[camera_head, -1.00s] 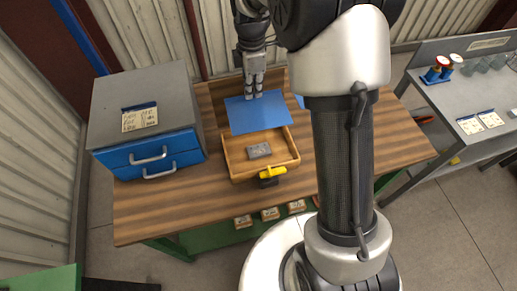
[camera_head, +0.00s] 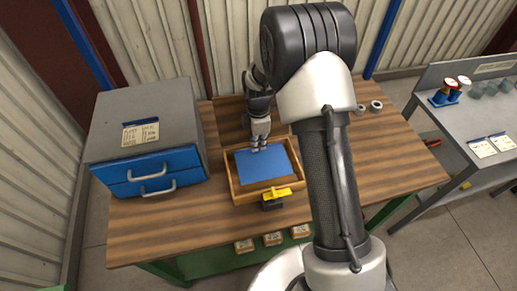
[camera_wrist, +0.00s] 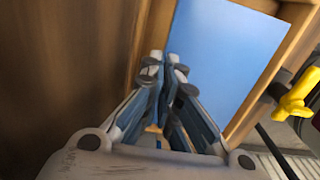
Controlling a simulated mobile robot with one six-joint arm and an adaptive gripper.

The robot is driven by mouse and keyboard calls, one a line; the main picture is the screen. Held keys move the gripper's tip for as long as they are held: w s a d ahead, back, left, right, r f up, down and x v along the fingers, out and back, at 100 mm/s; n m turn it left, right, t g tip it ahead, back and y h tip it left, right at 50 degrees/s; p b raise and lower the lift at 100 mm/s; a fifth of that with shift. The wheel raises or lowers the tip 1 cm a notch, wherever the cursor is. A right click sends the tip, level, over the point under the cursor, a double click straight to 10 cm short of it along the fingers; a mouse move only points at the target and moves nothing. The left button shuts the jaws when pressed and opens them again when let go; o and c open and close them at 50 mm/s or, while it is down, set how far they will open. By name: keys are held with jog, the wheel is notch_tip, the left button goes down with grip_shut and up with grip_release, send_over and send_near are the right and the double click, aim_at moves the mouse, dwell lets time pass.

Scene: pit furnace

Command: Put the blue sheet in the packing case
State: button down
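The blue sheet (camera_head: 262,168) is flat and level, within the outline of the packing case. It also shows in the wrist view (camera_wrist: 225,55). I cannot tell whether it rests on the case floor or hangs just above. The packing case (camera_head: 232,182) is a shallow wooden tray on the bench, with a wall (camera_wrist: 262,85) showing in the wrist view. My gripper (camera_head: 258,150) is at the sheet's back edge. Its fingertips (camera_wrist: 163,58) are close together and appear shut on that edge.
A yellow-handled clamp (camera_head: 273,195) stands at the case's front wall. A grey cabinet with blue drawers (camera_head: 150,172) is on the left of the wooden bench (camera_head: 160,225). Two grey rings (camera_head: 368,107) lie at the back right. Several small boxes (camera_head: 272,239) sit below the front edge.

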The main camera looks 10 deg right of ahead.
jog(key=shift+f, duration=1.4)
jog(key=shift+f+b, duration=0.65)
jog(key=c, duration=2.1)
grip_release()
jog(key=shift+r, duration=0.1)
